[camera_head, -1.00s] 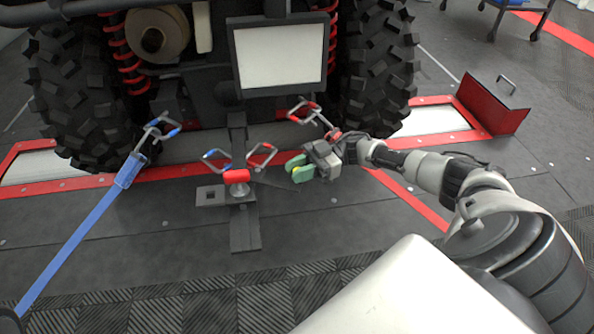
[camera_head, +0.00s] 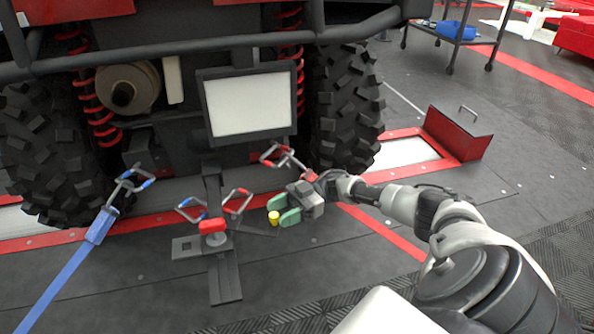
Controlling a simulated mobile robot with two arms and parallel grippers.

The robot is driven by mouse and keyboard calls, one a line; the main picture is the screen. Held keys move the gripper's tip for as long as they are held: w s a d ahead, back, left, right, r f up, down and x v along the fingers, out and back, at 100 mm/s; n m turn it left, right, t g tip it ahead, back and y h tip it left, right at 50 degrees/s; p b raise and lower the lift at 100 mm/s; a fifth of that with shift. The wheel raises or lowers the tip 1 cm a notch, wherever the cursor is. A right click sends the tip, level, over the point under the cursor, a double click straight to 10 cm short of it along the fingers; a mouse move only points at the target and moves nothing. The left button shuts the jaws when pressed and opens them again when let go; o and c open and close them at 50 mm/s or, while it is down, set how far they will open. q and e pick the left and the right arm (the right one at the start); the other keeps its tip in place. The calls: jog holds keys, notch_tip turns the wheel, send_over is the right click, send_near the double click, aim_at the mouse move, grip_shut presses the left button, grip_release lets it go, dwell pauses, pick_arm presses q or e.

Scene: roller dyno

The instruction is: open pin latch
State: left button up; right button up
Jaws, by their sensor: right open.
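A red knob (camera_head: 213,226) sits on a dark metal bracket (camera_head: 187,246) on the floor plate behind the vehicle; it looks like the pin latch's handle. My right gripper (camera_head: 282,214) comes in from the right, its green fingers apart and pointing left toward the knob. It is a short way right of the knob and does not touch it. A small yellow piece (camera_head: 273,217) shows at the fingertips; I cannot tell whether it belongs to the gripper. My left gripper is not in view.
Carabiners with red and blue ends (camera_head: 238,202) stand close around the knob. A blue strap (camera_head: 68,272) runs to the lower left. The vehicle's tire (camera_head: 345,105) and a white panel (camera_head: 248,105) are behind.

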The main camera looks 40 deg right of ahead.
jog(key=s+d, duration=0.1)
jog(key=d, duration=0.7)
jog(key=shift+s+d, duration=0.2)
jog(key=shift+d, duration=0.05)
